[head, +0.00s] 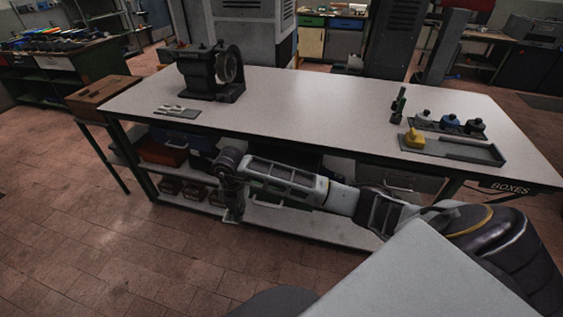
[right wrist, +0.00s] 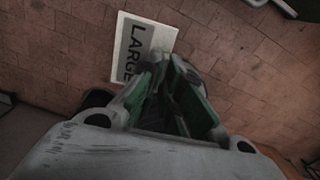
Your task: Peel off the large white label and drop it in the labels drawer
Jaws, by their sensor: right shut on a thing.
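My right gripper (head: 233,213) hangs in front of the workbench, low beside its lower shelf, with the arm reaching across from the right. In the right wrist view its fingers (right wrist: 168,72) are shut on the large white label (right wrist: 132,52). The label is a pale card with a dark panel reading "LARGE", and it sticks out beyond the fingertips over the brick floor. The fingers hide its near corner. I cannot make out the label in the head view. No drawer marked for labels can be read. My left gripper is not in view.
The workbench (head: 300,110) carries a dark press (head: 207,75) at left and a grey tray (head: 470,150) with a yellow item at right. A "BOXES" sign (head: 503,187) hangs on its front right. A brown box (head: 103,96) stands at its left end. Floor at left is clear.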

